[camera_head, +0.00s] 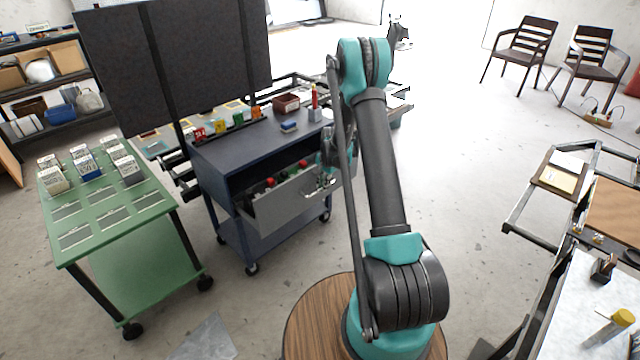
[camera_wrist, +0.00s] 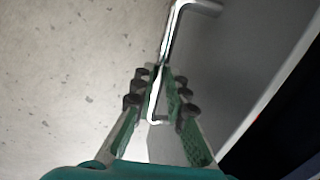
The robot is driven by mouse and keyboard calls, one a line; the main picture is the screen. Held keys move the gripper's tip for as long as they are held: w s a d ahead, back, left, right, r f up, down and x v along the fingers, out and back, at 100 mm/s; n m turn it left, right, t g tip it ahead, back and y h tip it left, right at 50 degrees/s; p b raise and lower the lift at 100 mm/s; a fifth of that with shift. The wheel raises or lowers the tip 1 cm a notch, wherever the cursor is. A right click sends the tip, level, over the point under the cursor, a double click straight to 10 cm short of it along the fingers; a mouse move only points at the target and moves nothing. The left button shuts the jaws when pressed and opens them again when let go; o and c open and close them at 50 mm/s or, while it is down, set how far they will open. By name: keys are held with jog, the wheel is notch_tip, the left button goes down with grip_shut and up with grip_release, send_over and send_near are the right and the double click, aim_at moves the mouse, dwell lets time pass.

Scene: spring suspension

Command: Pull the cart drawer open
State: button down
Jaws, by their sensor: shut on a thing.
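The cart (camera_head: 230,150) is a dark blue wheeled cart in the head view. Its grey drawer (camera_head: 285,207) stands part way out at the front, with several red and black items visible inside. A shiny metal bar handle (camera_wrist: 172,45) is on the drawer front in the wrist view. My gripper (camera_wrist: 160,85) is shut on the handle, with its fingers on either side of the bar. In the head view my gripper (camera_head: 325,180) is at the right part of the drawer front, small and partly hidden by my arm.
A green wheeled table (camera_head: 110,215) with several labelled boxes stands left of the cart. A dark panel (camera_head: 205,60) rises behind it. A workbench (camera_head: 590,310) is at the right.

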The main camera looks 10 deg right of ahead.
jog(key=shift+s+d, duration=0.9)
jog(key=shift+s, duration=0.25)
jog(key=c, duration=1.5)
grip_release()
jog(key=shift+c, duration=0.2)
notch_tip(320, 180, up, 12)
jog(key=s+d, duration=0.1)
jog(key=shift+s+d, duration=0.15)
jog(key=shift+s, duration=0.25)
jog(key=shift+f, duration=0.1)
